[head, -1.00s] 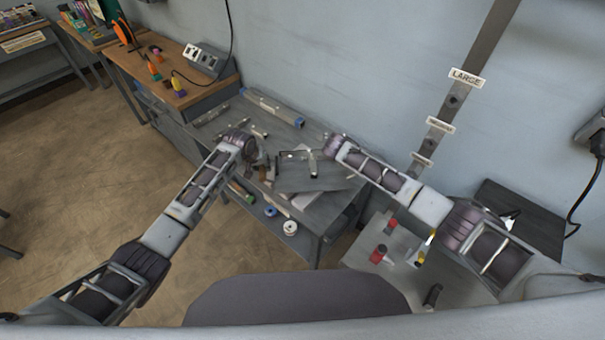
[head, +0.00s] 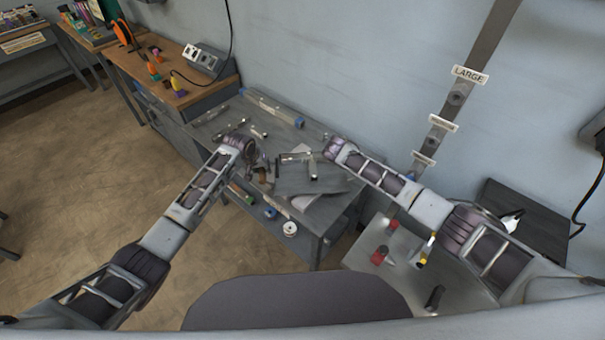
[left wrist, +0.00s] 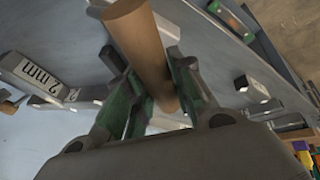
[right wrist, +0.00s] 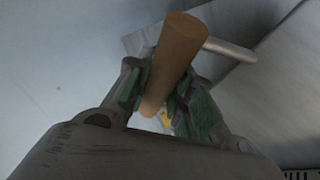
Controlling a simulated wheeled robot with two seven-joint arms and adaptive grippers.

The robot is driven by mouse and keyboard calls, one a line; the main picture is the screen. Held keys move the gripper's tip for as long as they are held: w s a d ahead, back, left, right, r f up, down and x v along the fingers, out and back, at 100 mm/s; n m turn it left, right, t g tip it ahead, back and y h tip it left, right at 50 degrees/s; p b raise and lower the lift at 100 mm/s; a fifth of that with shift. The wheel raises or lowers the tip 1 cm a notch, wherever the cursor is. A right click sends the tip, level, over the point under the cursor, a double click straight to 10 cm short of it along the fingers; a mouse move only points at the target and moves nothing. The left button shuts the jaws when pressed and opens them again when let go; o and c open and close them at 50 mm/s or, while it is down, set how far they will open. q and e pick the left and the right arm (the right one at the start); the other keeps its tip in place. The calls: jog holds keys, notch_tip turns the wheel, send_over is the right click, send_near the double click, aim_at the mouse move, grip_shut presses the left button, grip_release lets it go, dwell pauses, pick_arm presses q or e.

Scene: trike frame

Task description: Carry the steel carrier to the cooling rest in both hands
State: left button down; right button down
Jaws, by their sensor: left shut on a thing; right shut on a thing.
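My left gripper (left wrist: 150,95) is shut on a brown wooden handle (left wrist: 140,45) in the left wrist view. My right gripper (right wrist: 160,95) is shut on a similar handle (right wrist: 178,50) in the right wrist view, with a grey metal bar (right wrist: 230,48) behind it. In the head view my left gripper (head: 258,165) is at the left of the workbench and the right arm's end is at its right. A grey plate (head: 315,184) with a light angled piece (head: 312,168) shows between them. I cannot tell carrier from rest there; the right fingertips are hidden.
The grey workbench (head: 215,125) stands against the wall, with loose tools and a long bar (head: 270,106) at its back. A small table (head: 365,262) with red-capped items is at right.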

pick_arm(q)
jog(key=shift+w+f+b, duration=0.1)
jog(key=shift+f+b, duration=0.6)
jog(key=shift+b, duration=0.1)
pick_arm(e)
jog(key=shift+w+f, duration=0.1)
jog(key=shift+f, duration=0.6)
pick_arm(q)
jog(key=c, duration=1.7)
grip_release()
jog(key=shift+f, duration=0.15)
pick_arm(e)
jog(key=c, duration=1.7)
grip_release()
jog(key=shift+f, duration=0.15)
pick_arm(q)
jog(key=o, duration=0.5)
jog(key=shift+s, duration=0.2)
jog(key=shift+c, duration=0.2)
pick_arm(e)
jog(key=o, duration=0.5)
jog(key=shift+s, duration=0.2)
jog(key=shift+c, duration=0.2)
pick_arm(q)
jog(key=v, duration=1.2)
jog(key=shift+w, duration=0.1)
